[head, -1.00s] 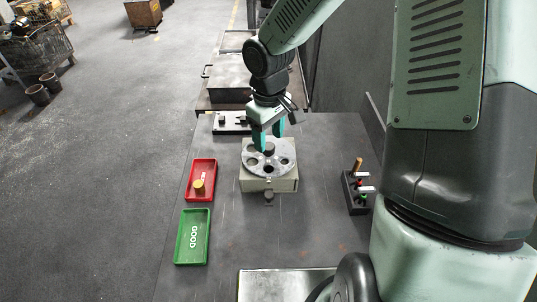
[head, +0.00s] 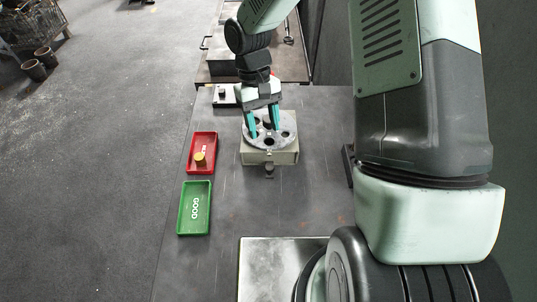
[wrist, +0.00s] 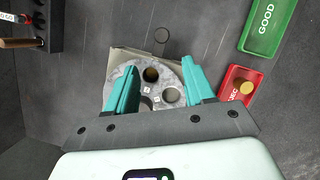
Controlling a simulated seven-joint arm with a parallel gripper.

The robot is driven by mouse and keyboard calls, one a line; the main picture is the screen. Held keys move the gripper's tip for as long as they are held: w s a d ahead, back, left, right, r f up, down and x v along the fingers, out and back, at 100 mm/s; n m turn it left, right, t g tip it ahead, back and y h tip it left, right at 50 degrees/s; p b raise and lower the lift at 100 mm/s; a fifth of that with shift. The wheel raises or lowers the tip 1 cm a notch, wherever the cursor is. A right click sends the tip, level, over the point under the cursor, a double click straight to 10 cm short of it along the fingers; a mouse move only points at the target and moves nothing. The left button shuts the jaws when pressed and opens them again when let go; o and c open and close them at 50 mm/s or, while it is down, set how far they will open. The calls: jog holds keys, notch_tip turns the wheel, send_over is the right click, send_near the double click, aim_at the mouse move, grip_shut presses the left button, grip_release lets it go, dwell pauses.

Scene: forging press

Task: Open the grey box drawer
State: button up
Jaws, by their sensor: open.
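A pale grey box (head: 270,158) stands on the dark table, with a round metal disc (head: 284,143) with holes on top. The front looks closed, with no gap that I can make out. My gripper (head: 264,130) points down over the disc with its two teal fingers apart and nothing between them. In the wrist view, my gripper (wrist: 160,70) has its fingers on either side of the disc's holes; I cannot tell if they touch it.
A red tray (head: 192,165) holding a gold cylinder (head: 199,158) and a green GOOD tray (head: 182,220) lie to the left. A black rack (head: 348,165) is partly hidden by my arm at right. A metal plate (head: 265,262) lies in front. Table before the knob is clear.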

aim_at(269, 167)
jog(key=shift+s+a+f+g, duration=0.1)
jog(key=shift+s+f+g, duration=0.15)
jog(key=shift+f+g, duration=0.1)
jog(key=shift+m, duration=0.3)
jog(key=x, duration=1)
jog(key=shift+f, duration=0.2)
grip_shut()
